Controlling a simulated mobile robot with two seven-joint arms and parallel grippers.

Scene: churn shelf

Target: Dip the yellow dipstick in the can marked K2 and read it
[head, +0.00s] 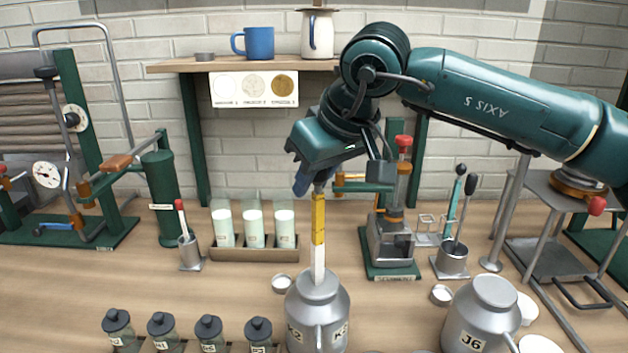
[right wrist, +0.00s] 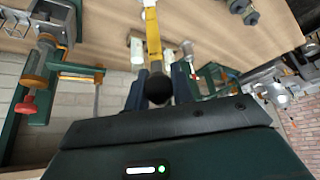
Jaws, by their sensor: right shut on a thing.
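The yellow dipstick (head: 318,222) hangs upright from my right gripper (head: 316,186), which is shut on its top end. Below its yellow band the stick is white, and its lower end meets the mouth of the can marked K2 (head: 317,312); the tip is hidden, so I cannot tell how deep it sits. In the right wrist view the dipstick (right wrist: 152,35) runs away from my right gripper (right wrist: 158,85), with its dark knob between the fingers. My left gripper does not show.
A can marked J6 (head: 481,318) stands at the right. Several dark-lidded jars (head: 208,333) line the front left. A rack (head: 254,254) of white-filled glasses stands behind. A green stand (head: 390,245) and a holder (head: 452,262) with dark-knobbed sticks stand behind K2 to the right.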

